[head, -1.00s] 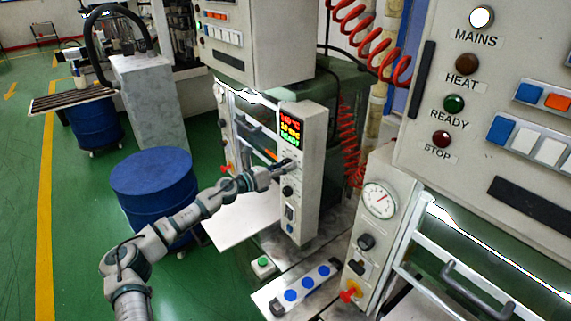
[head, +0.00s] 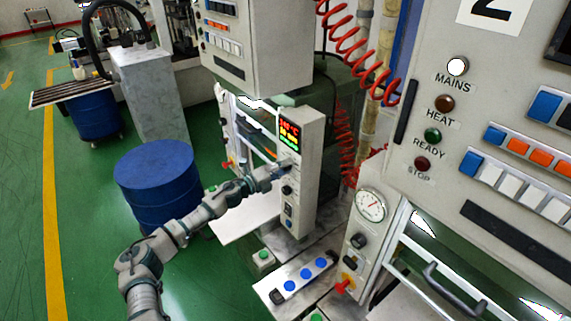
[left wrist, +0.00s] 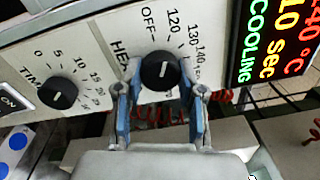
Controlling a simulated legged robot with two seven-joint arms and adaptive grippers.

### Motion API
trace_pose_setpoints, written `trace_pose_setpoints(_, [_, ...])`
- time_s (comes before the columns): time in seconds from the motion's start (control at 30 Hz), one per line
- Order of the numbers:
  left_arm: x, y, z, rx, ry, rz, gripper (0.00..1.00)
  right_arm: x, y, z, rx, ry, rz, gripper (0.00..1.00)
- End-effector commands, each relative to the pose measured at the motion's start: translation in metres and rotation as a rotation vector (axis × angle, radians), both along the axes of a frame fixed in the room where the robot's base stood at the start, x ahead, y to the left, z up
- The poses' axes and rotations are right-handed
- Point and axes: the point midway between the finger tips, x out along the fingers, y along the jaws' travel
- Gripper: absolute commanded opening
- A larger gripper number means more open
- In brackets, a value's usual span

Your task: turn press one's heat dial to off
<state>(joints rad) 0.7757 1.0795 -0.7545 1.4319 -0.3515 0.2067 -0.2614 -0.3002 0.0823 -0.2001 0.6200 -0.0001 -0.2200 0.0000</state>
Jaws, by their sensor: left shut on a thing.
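Press one's heat dial (left wrist: 161,71) is a round black knob with a white mark, below an arc reading OFF, 120, 130, 140. The mark points up, toward the stretch around OFF and 120; its exact setting is hard to read. My left gripper (left wrist: 160,80) has its blue-padded fingers shut on the dial from both sides. In the head view my left gripper (head: 279,170) reaches the front of the narrow control box (head: 303,203), below its display. The display (left wrist: 276,45) shows 140 °C, 10 sec and COOLING. My right gripper is out of view.
A black timer dial (left wrist: 57,94) sits left of the heat dial in the wrist view. A blue drum (head: 157,180) stands left of my forearm. Press two's panel (head: 470,120) fills the right, with its gauge box (head: 365,235) below. A blue-button strip (head: 300,278) lies in front.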

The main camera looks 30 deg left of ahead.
Motion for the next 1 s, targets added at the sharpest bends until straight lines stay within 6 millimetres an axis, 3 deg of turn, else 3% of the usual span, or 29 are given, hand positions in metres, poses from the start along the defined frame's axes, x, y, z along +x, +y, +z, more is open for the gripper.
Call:
trace_pose_setpoints(0.5, [-0.0004, 0.0017, -0.0065, -0.328, 0.148, 0.008, 0.04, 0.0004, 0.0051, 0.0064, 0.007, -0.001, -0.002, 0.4])
trace_pose_setpoints(1.0, [-0.0004, 0.0013, -0.0079, -0.403, 0.181, 0.007, 0.04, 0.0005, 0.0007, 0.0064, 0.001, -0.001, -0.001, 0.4])
